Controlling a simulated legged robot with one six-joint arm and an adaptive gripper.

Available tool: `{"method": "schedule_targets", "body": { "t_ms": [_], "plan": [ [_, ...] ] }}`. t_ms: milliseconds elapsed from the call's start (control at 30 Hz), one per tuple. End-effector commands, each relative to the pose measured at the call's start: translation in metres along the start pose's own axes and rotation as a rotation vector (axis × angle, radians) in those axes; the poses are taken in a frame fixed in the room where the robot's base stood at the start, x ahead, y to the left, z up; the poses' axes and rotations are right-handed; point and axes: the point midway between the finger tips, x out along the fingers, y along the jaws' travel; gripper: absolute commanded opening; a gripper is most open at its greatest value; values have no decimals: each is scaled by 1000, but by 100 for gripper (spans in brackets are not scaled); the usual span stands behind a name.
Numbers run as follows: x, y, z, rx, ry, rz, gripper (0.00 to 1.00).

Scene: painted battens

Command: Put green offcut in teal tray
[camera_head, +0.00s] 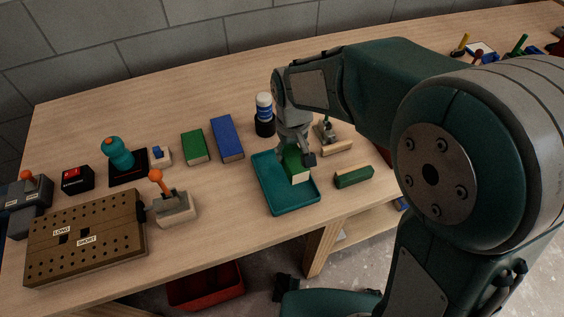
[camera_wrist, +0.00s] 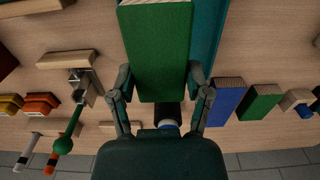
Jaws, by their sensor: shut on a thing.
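The green offcut (camera_head: 293,162) has green painted sides and a bare wood end. My gripper (camera_head: 297,153) is shut on it from above. In the wrist view the green offcut (camera_wrist: 155,55) fills the space between the two fingers of my gripper (camera_wrist: 160,95). The teal tray (camera_head: 273,198) lies on the bench under the offcut, and its rim also shows beside the offcut in the wrist view (camera_wrist: 208,35). The offcut is within the tray's outline in the head view. I cannot tell whether it touches the tray floor.
Another green piece (camera_head: 353,178) lies right of the tray, near the bench edge. A blue block (camera_head: 227,139) and a green block (camera_head: 195,147) lie to the left. A blue-and-white capped bottle (camera_head: 264,110) stands behind. A drilled wooden block (camera_head: 85,235) sits front left.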

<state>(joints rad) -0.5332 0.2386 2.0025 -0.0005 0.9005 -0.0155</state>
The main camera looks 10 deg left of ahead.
Motion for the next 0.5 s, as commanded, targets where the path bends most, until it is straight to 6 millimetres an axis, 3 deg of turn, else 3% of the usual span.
{"method": "schedule_targets", "body": {
  "t_ms": [267,500],
  "plan": [
    [21,-14,-11,-1,-1,0,14],
    [54,-18,-14,0,-2,0,14]
  ]
}}
